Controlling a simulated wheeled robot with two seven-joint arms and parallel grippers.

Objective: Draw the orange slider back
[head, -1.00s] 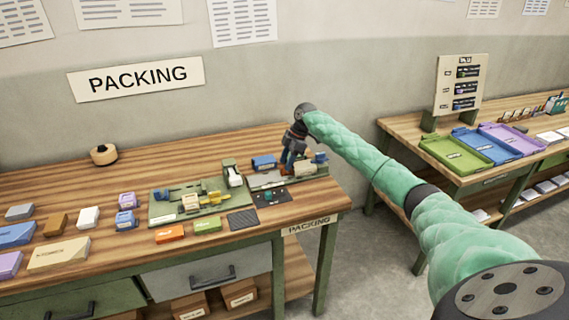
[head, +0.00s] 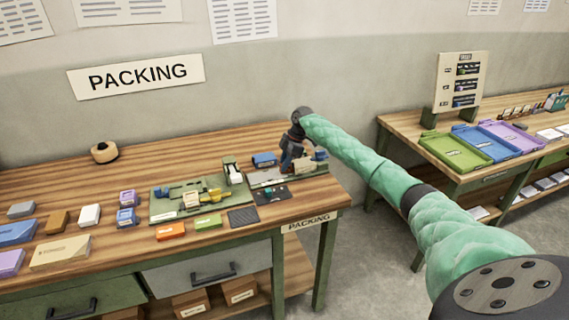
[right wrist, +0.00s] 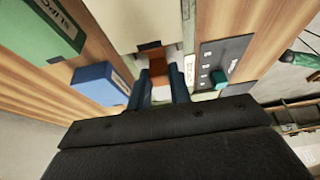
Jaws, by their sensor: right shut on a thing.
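The orange slider (right wrist: 154,58) shows in the right wrist view between the two dark blue fingers of my right gripper (right wrist: 160,84), beside a pale block. My right gripper (head: 287,162) is shut on it. In the head view the gripper is low over the grey-green fixture at the right end of the packing bench, and the fingers mostly hide the slider. My left gripper is not in view.
A dark panel (right wrist: 223,58) with a teal knob (right wrist: 220,78) lies beside the fixture. A blue block (head: 264,160) stands close to the gripper's left. A green fixture (head: 165,212) with yellow parts is further left.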

